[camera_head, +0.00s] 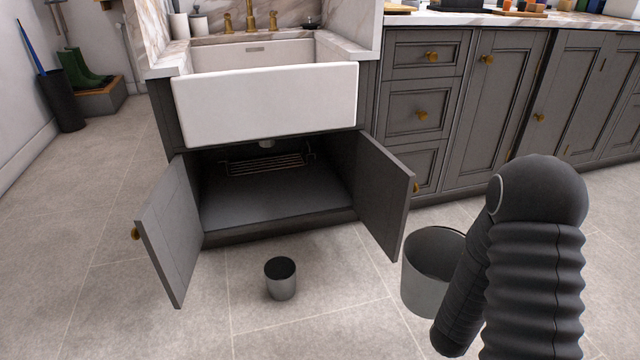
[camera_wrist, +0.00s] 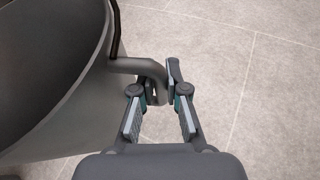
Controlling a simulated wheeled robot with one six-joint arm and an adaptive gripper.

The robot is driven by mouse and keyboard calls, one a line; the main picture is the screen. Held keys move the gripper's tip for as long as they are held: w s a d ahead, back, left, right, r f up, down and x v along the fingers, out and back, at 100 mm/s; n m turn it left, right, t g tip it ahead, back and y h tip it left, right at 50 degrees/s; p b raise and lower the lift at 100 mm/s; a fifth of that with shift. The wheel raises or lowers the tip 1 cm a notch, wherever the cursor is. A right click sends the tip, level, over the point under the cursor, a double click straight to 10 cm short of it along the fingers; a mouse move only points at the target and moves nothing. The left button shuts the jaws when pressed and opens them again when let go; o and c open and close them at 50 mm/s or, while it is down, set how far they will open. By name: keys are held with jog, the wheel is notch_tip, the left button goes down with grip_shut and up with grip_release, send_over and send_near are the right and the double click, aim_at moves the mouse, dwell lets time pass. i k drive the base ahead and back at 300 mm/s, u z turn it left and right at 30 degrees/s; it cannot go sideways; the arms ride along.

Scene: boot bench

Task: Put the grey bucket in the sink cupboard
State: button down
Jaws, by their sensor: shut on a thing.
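The grey bucket (camera_head: 425,290) is at the right of the head view, beside the open right cupboard door and partly behind my arm. Its mouth faces up. In the wrist view the bucket (camera_wrist: 75,85) fills the left side. My gripper (camera_wrist: 158,84) is shut on the bent grey handle piece at the bucket's rim. In the head view my gripper is hidden. The sink cupboard (camera_head: 270,203) stands below the white sink with both doors open. Its floor is bare at the front. Whether the bucket touches the floor is unclear.
The left door (camera_head: 170,235) and right door (camera_head: 385,190) swing outward. A small dark grey pot (camera_head: 282,285) stands on the floor before the opening. A wire rack (camera_head: 265,163) is at the cupboard's back, below a drain fitting (camera_head: 266,143). Drawers (camera_head: 418,110) are at right.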

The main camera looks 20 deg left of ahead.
aim_at(279, 204)
jog(key=u, duration=3.5)
jog(key=k, duration=0.8)
jog(key=z, duration=1.35)
jog(key=i, duration=1)
